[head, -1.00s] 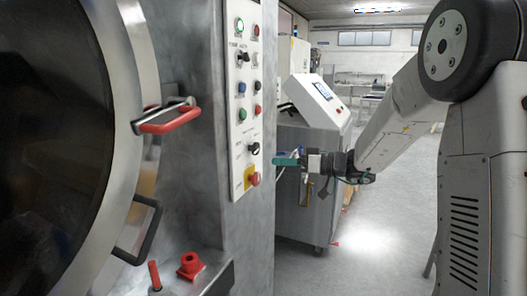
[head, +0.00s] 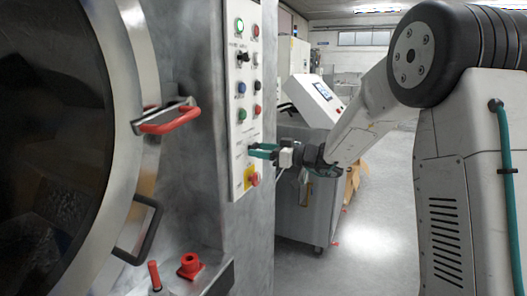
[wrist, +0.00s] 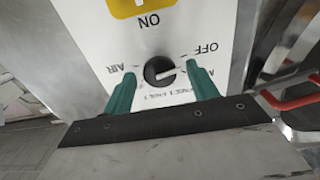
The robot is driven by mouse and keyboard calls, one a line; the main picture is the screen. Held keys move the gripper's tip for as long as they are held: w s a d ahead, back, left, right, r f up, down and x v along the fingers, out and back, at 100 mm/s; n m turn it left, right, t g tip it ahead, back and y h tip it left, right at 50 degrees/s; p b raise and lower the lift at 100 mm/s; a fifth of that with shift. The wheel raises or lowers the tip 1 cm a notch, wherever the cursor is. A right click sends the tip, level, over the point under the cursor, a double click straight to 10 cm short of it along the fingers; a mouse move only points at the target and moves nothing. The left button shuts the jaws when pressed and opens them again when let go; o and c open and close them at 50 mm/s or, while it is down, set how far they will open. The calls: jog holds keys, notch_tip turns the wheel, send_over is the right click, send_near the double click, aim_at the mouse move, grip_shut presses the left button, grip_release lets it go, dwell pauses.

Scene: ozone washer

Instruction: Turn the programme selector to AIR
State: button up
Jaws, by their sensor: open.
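The programme selector (wrist: 158,70) is a round black knob on the white control panel (wrist: 168,33). In the wrist view it shows upside down, with the AIR label on its left and OFF on its upper right. A third label below it is too small to read surely. Its pointer direction is hard to tell. My gripper (head: 262,151) is open, its two green fingers on either side of the knob in the wrist view (wrist: 160,72). I cannot tell whether they touch it. In the head view the fingers are at the panel and hide the selector.
A red emergency button (head: 255,179) on a yellow plate sits just below in the head view. Several buttons and another black selector (head: 243,57) are higher up. The round door (head: 50,130) with red handle (head: 170,118) is left. Open floor (head: 375,220) lies right.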

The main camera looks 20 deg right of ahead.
jog(key=c, duration=1)
jog(key=shift+o, duration=0.2)
